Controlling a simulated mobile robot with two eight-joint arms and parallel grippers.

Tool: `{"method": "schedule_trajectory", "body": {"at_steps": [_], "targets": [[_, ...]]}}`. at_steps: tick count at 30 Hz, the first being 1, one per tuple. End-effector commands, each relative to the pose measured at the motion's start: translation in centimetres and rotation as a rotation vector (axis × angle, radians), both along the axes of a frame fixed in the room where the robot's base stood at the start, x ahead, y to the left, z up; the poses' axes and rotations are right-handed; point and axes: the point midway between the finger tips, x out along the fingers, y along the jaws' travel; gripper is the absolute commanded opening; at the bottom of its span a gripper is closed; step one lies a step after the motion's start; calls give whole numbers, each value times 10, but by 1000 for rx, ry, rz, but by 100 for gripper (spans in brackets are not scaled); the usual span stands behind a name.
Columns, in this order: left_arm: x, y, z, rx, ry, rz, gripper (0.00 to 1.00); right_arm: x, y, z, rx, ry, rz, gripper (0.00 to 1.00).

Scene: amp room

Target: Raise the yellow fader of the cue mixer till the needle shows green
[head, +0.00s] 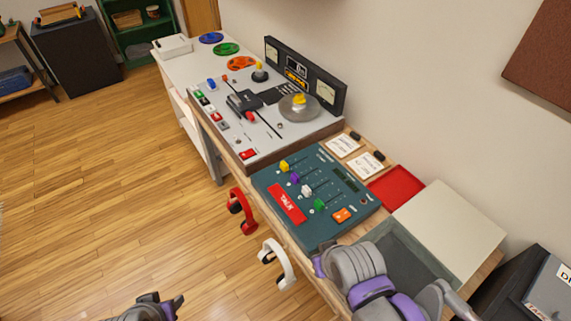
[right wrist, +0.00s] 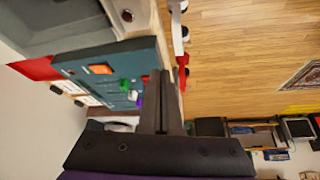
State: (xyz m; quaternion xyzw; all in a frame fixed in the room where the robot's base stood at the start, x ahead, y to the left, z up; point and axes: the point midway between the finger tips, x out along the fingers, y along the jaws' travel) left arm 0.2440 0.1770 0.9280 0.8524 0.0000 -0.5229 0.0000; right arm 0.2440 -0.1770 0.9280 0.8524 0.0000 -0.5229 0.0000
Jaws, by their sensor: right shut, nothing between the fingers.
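The cue mixer (head: 268,180) is a teal panel on the wooden bench, also in the right wrist view (right wrist: 90,66). Its yellow fader (head: 284,166) is the farthest of the row, beyond the purple fader (head: 295,178), white fader (head: 306,190) and green fader (head: 319,204). Small dark windows (head: 345,176) lie at its wall side; I cannot read a needle there. My right gripper (right wrist: 163,76) is shut and empty, near the mixer's front side; its fingers hide the yellow fader in that view. My left gripper (head: 165,303) is low over the floor, away from the bench; its jaws are unclear.
A red TALK button (head: 287,203) and orange button (head: 343,215) are on the mixer. A tape machine (head: 240,135) with two meters stands beyond. Red headphones (head: 242,210) and white headphones (head: 277,262) hang at the bench's front. A red tray (head: 398,187) lies to the right.

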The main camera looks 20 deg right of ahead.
Motion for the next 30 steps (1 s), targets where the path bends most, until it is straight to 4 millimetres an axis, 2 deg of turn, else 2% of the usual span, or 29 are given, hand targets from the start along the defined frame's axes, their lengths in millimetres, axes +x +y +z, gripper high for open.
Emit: {"method": "schedule_trajectory", "body": {"at_steps": [8, 11, 14, 17, 21, 24, 30], "targets": [[0, 0, 0, 0, 0, 0, 50, 0, 0, 0, 0, 0, 0, 0], [0, 0, -1, 0, 0, 0, 50, 2, 0, 1, 0, 1, 2, 18], [-1, 0, -4, 0, 2, 0, 50, 16, 0, 9, -1, 7, 12, 36], [-3, 0, -10, 0, 6, 0, 50, 46, -2, 23, -3, 17, 33, 53], [-6, 0, -20, 0, 11, 0, 50, 106, -6, 41, -8, 35, 79, 53], [-7, 0, -27, 0, 14, 0, 50, 151, -11, 48, -10, 47, 114, 53], [-10, 0, -39, 0, 19, 0, 50, 240, -25, 43, -12, 64, 184, 53]]}}
